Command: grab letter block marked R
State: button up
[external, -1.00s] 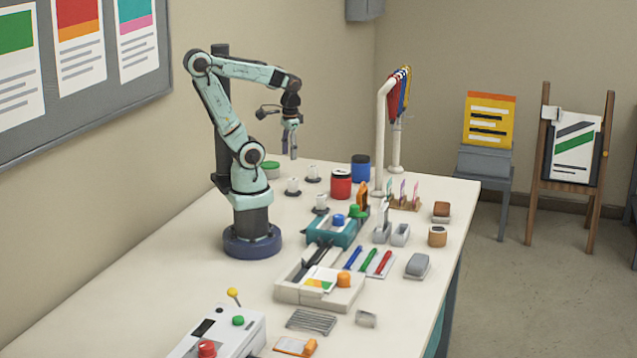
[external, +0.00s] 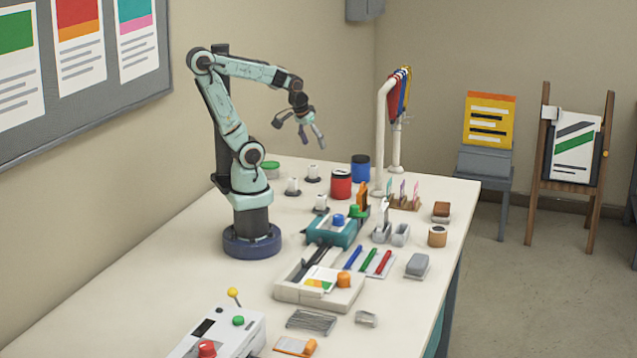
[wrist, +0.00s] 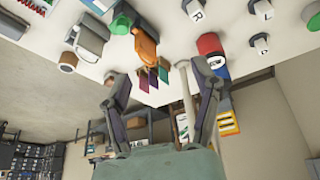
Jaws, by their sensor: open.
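The white letter block marked R (wrist: 195,11) stands at the top of the wrist view on a dark round base, its letter readable. In the external view a small white block (external: 320,202) beside the teal device appears to be the same one; its letter is too small to read. My gripper (external: 300,138) is open and empty, high above the table behind the blocks. In the wrist view its two fingers (wrist: 158,80) are spread apart, well short of the R block and not touching anything.
Two other white blocks, one marked L (wrist: 262,10), stand near R. A red jar (external: 341,185) and a blue jar (external: 360,168) stand to their right. The teal device (external: 333,231) is close to the R block. The table's left side has clear room.

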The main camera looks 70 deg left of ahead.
jog(key=w+a+f+n+t, duration=0.2)
jog(key=w+a+n, duration=0.1)
jog(key=w, duration=0.4)
jog(key=n+y, duration=0.2)
send_over(321, 196)
jog(key=w+d, duration=0.3)
jog(key=d, duration=0.1)
notch_tip(321, 196, down, 8)
jog(key=s+f+g, duration=0.1)
jog(key=f, duration=0.1)
jog(key=s+a+f+g, duration=0.1)
jog(key=s+f, duration=0.1)
jog(key=f, duration=0.1)
jog(key=s+a+f+g, duration=0.1)
jog(key=f, duration=0.2)
jog(key=shift+s+a+f+n, duration=0.15)
jog(key=shift+s+n, duration=0.05)
jog(key=shift+n, duration=0.2)
jog(key=x, duration=0.6)
jog(key=shift+a+f, duration=0.15)
jog(key=shift+f, duration=0.05)
grip_shut()
